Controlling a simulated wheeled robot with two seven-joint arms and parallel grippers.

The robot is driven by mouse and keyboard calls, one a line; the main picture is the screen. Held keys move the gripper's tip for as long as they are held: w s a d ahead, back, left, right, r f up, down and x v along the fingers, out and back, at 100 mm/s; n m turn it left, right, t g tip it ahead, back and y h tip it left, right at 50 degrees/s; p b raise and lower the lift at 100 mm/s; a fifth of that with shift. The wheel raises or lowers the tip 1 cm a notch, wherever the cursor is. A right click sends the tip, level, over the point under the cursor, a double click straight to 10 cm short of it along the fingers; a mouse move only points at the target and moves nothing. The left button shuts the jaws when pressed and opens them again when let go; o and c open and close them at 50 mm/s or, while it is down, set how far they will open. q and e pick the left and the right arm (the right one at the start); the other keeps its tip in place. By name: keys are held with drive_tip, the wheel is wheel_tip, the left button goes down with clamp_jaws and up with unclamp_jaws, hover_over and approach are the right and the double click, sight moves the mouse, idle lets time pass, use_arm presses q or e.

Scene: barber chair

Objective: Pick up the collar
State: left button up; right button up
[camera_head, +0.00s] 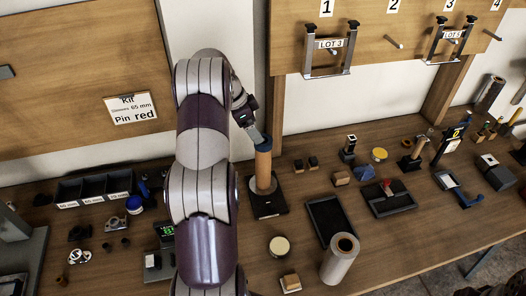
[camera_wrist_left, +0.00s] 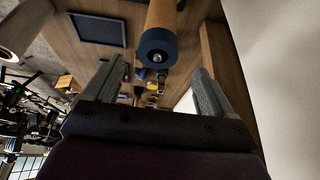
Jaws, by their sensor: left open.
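A dark blue collar (camera_head: 265,146) sits around the top end of an upright wooden post (camera_head: 263,172) on a black base (camera_head: 267,203). In the left wrist view the collar (camera_wrist_left: 157,47) rings the post's end, with a metal fastener at its centre. My left gripper (camera_head: 257,137) is at the collar's upper left in the head view. In the left wrist view its two fingers (camera_wrist_left: 153,78) are spread, and the collar appears ahead between them, with no visible contact. My arm hides part of the table. My right gripper is not in view.
Black trays (camera_head: 330,218) and a pale roll (camera_head: 340,262) stand right of the post. A divided bin (camera_head: 92,187) and small dark parts lie at left. A wall sign (camera_head: 131,108) reads "Kit", "65 mm", "Pin red". A wooden board with hooks (camera_head: 392,42) hangs behind.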

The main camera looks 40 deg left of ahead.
use_arm(q)
drive_tip(key=p+x, duration=0.2)
drive_tip(key=x, duration=0.1)
drive_tip(key=p+x, duration=0.1)
drive_tip(key=x, duration=0.1)
drive_tip(key=shift+w+d+f, duration=0.1)
drive_tip(key=shift+w+d, duration=0.05)
drive_tip(key=shift+d, duration=0.15)
drive_tip(key=shift+f, duration=0.4)
drive_tip(key=c, duration=1.1)
drive_tip(key=shift+w+r+b, duration=0.1)
drive_tip(key=shift+r+b, duration=0.2)
drive_tip(key=shift+r, duration=0.15)
wheel_tip(320, 180, up, 3)
drive_tip(key=shift+f+b, duration=0.2)
drive_tip(key=shift+b, duration=0.7)
drive_tip(key=w+d+r, duration=0.2)
drive_tip(key=d, duration=0.1)
drive_tip(key=w+d+r, duration=0.1)
drive_tip(key=d+r, duration=0.2)
drive_tip(key=w+d+r, duration=0.2)
drive_tip(key=d, duration=0.2)
drive_tip(key=shift+w+r, duration=0.35)
drive_tip(key=shift+w, duration=0.05)
